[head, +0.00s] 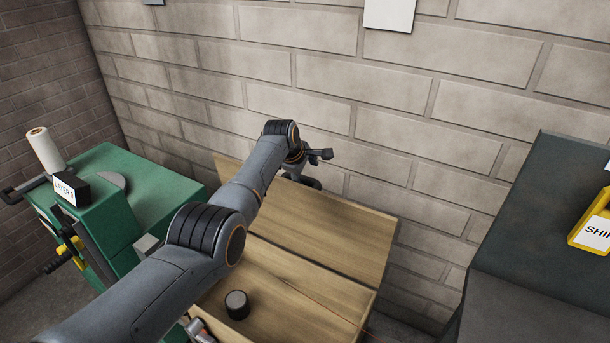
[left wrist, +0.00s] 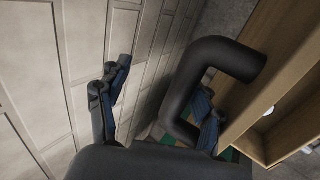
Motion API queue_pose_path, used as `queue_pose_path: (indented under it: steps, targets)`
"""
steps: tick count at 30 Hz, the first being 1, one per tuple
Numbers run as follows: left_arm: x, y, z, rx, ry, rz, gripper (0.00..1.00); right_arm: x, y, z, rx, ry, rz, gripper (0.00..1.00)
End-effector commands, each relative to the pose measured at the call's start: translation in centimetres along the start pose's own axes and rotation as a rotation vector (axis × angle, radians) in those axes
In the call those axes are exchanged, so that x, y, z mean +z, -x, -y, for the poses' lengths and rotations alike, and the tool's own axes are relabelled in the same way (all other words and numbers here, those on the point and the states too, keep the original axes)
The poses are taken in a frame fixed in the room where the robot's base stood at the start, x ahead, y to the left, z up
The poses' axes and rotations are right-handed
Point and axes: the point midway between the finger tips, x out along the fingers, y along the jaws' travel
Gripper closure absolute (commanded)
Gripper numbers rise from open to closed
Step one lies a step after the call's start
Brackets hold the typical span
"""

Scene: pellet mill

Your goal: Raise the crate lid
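The wooden crate (head: 300,295) stands at bottom centre in the head view, partly behind my left arm. Its lid (head: 345,220) is a wide wooden panel tilted up on the wall side; it also shows in the left wrist view (left wrist: 264,72). A dark U-shaped handle (left wrist: 176,92) projects from the lid. My left gripper (head: 318,157) is at the lid's far upper edge. In the left wrist view, its fingers (left wrist: 160,96) are spread, one each side of the handle bar; contact cannot be told. My right gripper is out of view.
A dark round piece (head: 237,304) is at the crate's front. A green machine (head: 124,200) stands left with a white roll (head: 45,150). A dark cabinet (head: 545,225) with a yellow tray (head: 577,237) stands right. The brick wall (head: 440,100) is close behind the lid.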

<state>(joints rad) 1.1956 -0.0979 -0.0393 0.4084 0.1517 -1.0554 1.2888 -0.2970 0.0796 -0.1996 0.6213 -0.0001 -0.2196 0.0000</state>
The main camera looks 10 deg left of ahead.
Motion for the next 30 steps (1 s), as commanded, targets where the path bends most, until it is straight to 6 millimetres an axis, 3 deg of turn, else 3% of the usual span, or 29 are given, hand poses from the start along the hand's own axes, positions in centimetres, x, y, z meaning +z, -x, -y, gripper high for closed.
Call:
queue_pose_path:
  steps: [9, 30]
  targets:
    - [0.43, -1.04, 0.49, 0.013, 0.004, 0.006, 0.90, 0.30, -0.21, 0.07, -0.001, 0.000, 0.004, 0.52]
    - [0.69, -1.27, 0.74, 0.007, 0.004, 0.010, 0.91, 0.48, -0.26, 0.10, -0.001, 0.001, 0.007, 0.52]
